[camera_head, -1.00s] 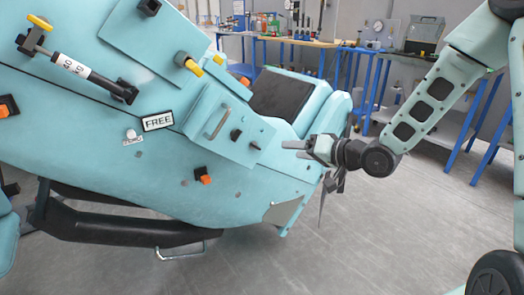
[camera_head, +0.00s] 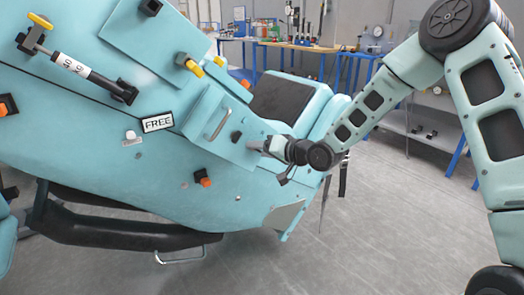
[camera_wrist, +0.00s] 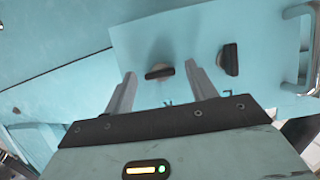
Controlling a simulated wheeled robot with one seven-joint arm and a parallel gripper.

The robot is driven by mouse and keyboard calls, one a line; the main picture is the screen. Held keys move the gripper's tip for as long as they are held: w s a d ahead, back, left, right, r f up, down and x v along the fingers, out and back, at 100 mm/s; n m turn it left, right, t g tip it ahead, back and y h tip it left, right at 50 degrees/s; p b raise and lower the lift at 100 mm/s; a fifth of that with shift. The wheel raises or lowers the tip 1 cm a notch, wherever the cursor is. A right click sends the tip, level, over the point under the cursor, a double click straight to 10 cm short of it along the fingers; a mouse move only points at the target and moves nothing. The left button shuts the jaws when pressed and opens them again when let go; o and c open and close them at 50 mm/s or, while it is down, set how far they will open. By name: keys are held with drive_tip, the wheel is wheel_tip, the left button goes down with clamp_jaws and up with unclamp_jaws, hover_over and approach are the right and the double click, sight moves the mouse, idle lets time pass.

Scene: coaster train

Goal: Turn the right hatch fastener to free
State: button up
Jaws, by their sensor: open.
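The hatch (camera_head: 222,150) is a pale teal panel on the teal car body, with a metal handle at its left. Its left fastener (camera_head: 236,136) is a dark knob. The right fastener is hidden behind my gripper (camera_head: 260,147) in the head view. In the wrist view, the right fastener (camera_wrist: 159,72) is a dark bar lying crosswise between and just beyond my fingertips. The left fastener (camera_wrist: 229,60) stands upright in the picture, right of my fingers. My gripper (camera_wrist: 160,82) is open and empty, pointing at the hatch; whether it touches the fastener cannot be told.
A FREE label (camera_head: 158,123) sits on the body left of the hatch. The hatch handle (camera_head: 218,122) sticks out; it also shows in the wrist view (camera_wrist: 300,45). An orange-tipped knob (camera_head: 203,178) lies below. A dark seat (camera_head: 282,97) is behind. Open floor lies to the right.

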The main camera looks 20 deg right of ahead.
drive_tip(key=shift+c, duration=0.3)
drive_tip(key=c, duration=0.9)
drive_tip(key=shift+n, duration=0.3)
drive_tip(key=n+h+b, duration=0.2)
drive_tip(key=b, duration=0.1)
drive_tip(key=shift+a+n, duration=0.25)
drive_tip(key=shift+n, duration=0.05)
drive_tip(key=n+h+b, duration=0.1)
drive_tip(key=n+b, duration=0.1)
drive_tip(key=b, duration=0.1)
drive_tip(key=n+t+h+b, duration=0.1)
drive_tip(key=n+h+b, duration=0.1)
drive_tip(key=shift+s+a+f+b, duration=0.1)
drive_tip(key=shift+s+a+b, duration=0.1)
drive_tip(key=shift+b, duration=0.2)
drive_tip(key=n+t+h, duration=0.1)
drive_tip(key=n, duration=0.1)
drive_tip(key=shift+a+n+h+b, duration=0.1)
drive_tip(key=shift+n+h+b, duration=0.2)
drive_tip(key=shift+h+b, duration=0.1)
drive_tip(key=shift+n+t+h+p, duration=0.4)
drive_tip(key=shift+n+h+p, duration=0.15)
drive_tip(key=shift+n, duration=0.65)
